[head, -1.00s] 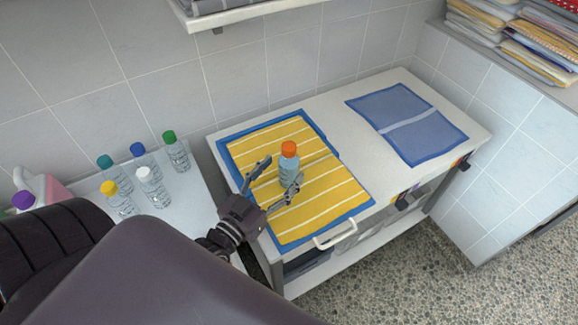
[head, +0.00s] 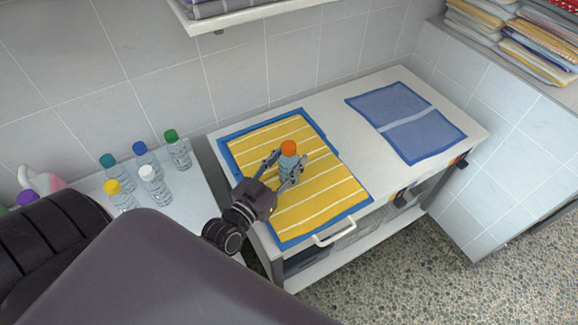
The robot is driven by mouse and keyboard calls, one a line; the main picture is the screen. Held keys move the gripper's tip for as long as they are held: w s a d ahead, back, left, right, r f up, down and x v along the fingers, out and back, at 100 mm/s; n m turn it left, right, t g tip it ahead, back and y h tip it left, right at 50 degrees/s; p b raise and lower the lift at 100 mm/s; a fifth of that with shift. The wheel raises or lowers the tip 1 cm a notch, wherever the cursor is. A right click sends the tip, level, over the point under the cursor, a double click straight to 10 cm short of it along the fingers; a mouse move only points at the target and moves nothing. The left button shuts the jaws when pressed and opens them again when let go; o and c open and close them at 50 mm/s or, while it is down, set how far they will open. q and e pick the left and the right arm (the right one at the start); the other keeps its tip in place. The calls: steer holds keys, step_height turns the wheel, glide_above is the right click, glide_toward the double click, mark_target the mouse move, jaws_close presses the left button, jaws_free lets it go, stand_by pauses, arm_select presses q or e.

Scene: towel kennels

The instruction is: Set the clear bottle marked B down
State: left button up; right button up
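A clear bottle with an orange cap (head: 288,149) stands upright on a yellow towel with white stripes and a blue border (head: 320,205), on the white table. Its marking is too small to read. My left gripper (head: 289,164) reaches in from the lower left. Its two fingers lie on either side of the bottle, close to it. I cannot tell whether they touch it, and the gripper partly hides its lower part. My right gripper is not in view.
A blue towel (head: 405,122) lies flat on the right of the white table (head: 335,125). Several capped bottles (head: 155,187) stand on a side table at left, near a pink jug (head: 48,180). Folded towels (head: 525,40) are stacked at upper right. A shelf (head: 240,15) juts out above.

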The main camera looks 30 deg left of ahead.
arm_select(q)
steer(key=c, duration=0.5)
steer(key=shift+c, duration=1.2)
steer(key=shift+r, duration=0.15)
